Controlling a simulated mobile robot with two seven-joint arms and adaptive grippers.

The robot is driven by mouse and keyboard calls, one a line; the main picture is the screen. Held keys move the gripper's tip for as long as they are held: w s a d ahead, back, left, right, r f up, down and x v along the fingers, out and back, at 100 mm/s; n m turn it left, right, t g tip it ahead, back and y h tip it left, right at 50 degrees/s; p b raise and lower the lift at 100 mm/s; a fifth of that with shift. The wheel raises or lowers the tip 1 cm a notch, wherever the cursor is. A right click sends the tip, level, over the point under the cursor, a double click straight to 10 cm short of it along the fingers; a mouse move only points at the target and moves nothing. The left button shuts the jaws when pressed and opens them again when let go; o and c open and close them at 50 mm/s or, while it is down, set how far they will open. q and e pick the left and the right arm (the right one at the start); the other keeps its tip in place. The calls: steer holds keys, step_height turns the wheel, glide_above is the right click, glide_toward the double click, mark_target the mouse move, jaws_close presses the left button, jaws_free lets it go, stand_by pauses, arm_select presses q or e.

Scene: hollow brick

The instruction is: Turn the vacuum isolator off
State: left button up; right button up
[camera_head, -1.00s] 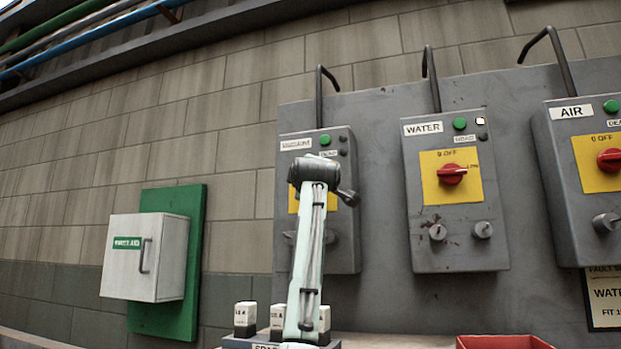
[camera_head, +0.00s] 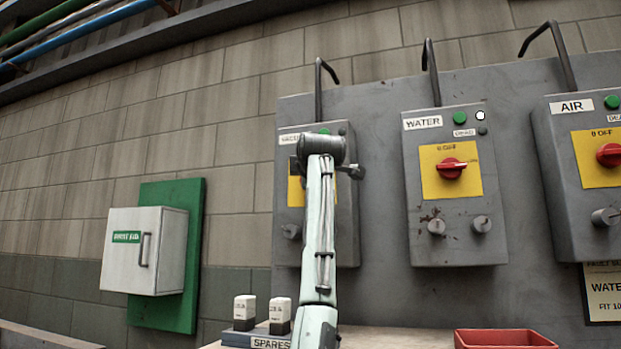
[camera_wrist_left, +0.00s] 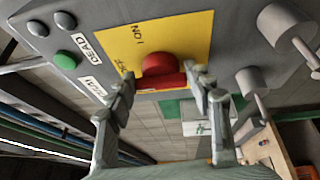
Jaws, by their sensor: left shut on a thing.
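The vacuum isolator is the grey box (camera_head: 346,220) on the left of the panel, with a yellow plate (camera_head: 295,192) and a partly covered label. My left arm stands in front of it and hides its knob in the head view. In the left wrist view its red knob (camera_wrist_left: 160,66) sits on the yellow plate (camera_wrist_left: 190,40). My left gripper (camera_wrist_left: 166,86) has a finger on each side of the knob and is shut on it. Its fingers are hidden in the head view. My right gripper is in neither view.
The water isolator (camera_head: 425,243) and air isolator (camera_head: 560,200) hang to the right, with red knobs and bent conduits. A spares holder (camera_head: 268,341) and a red bin (camera_head: 500,340) are below. A first aid box (camera_head: 130,265) hangs at left.

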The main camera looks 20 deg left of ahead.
arm_select(q)
steer(key=shift+w+f, duration=0.15)
steer(key=shift+f, duration=0.2)
steer(key=o, duration=0.9)
steer(key=shift+c, duration=0.2)
steer(key=shift+r, duration=0.1)
steer(key=shift+r, duration=0.1)
steer(key=r+v, duration=0.1)
steer(key=v, duration=1.1)
steer(key=shift+f, duration=0.5)
